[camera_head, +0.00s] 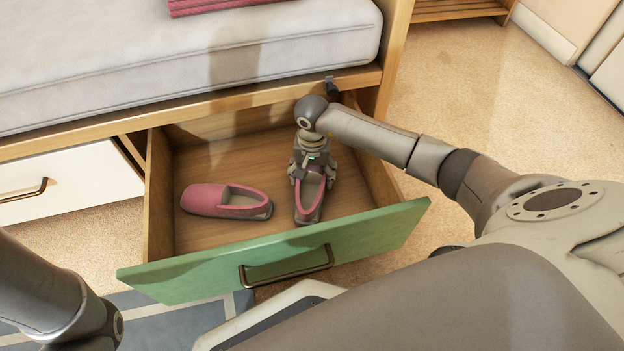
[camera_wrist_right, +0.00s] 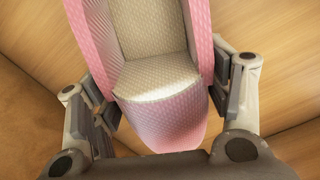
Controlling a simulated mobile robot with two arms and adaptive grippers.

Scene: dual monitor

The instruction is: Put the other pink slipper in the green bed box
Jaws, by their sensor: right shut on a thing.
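The green bed box (camera_head: 376,232) is a drawer pulled out from under the bed, with a green front and wooden inside. One pink slipper (camera_head: 226,201) lies in its left part. The other pink slipper (camera_head: 310,199) is inside the box to the right of the first. My right gripper (camera_head: 311,178) reaches down into the box and is shut on this slipper. In the right wrist view, the fingers grip both sides of the slipper (camera_wrist_right: 172,122). I cannot tell whether it touches the box floor. My left arm shows at the lower left, but its gripper is out of view.
A bed with a grey mattress (camera_head: 200,65) stands behind the box. A closed white drawer (camera_head: 65,184) with a dark handle is to the left. The box's green front has a metal handle (camera_head: 287,276). Carpet (camera_head: 470,95) is clear at the upper right.

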